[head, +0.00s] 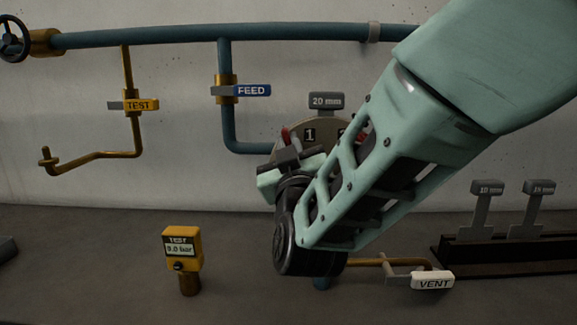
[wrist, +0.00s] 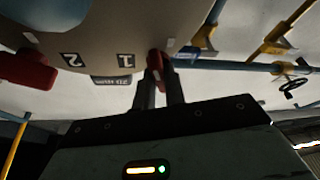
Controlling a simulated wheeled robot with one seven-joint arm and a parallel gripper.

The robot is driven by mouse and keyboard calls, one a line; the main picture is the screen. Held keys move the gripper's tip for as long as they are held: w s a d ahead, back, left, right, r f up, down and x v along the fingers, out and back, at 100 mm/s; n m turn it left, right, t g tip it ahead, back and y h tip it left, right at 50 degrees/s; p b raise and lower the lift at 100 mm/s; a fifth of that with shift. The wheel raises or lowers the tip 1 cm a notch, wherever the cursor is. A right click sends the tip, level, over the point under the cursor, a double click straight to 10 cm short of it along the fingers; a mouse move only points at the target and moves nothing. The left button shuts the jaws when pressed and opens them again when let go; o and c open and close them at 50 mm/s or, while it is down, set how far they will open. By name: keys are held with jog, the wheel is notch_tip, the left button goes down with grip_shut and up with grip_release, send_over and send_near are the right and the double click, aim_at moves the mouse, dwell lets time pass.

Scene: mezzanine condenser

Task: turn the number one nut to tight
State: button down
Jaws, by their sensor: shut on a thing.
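The number one nut is a red piece at the edge of the tan round cover (wrist: 100,30), beside the printed 1. In the head view the red nut (head: 286,134) shows just left of the 1 on the cover (head: 310,134). In the wrist view my gripper (wrist: 159,85) has its two dark fingers closed on the red nut (wrist: 155,62). My gripper (head: 288,152) is partly hidden by my arm in the head view. A white mark lies just right of the nut in the wrist view.
Another red piece (wrist: 27,70) sits near the 2. A grey 20 mm tag (head: 326,101) stands above the cover. The blue FEED pipe (head: 226,130) runs close left.

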jog(key=shift+a+m+g+h+b, duration=0.15)
jog(key=shift+m+h+b, duration=1.3)
jog(key=shift+m, duration=1)
jog(key=shift+d+m+g+h+b, duration=0.1)
jog(key=shift+m+h+b, duration=0.9)
jog(key=shift+m+b, duration=1.15)
jog(key=shift+a+m+g+h+b, duration=0.15)
jog(key=shift+m+h+b, duration=1.15)
jog(key=shift+m, duration=1.4)
jog(key=c, duration=1.5)
grip_release()
jog(key=shift+o, duration=0.2)
jog(key=v, duration=1.7)
jog(key=shift+s, duration=0.25)
jog(key=shift+f, duration=0.1)
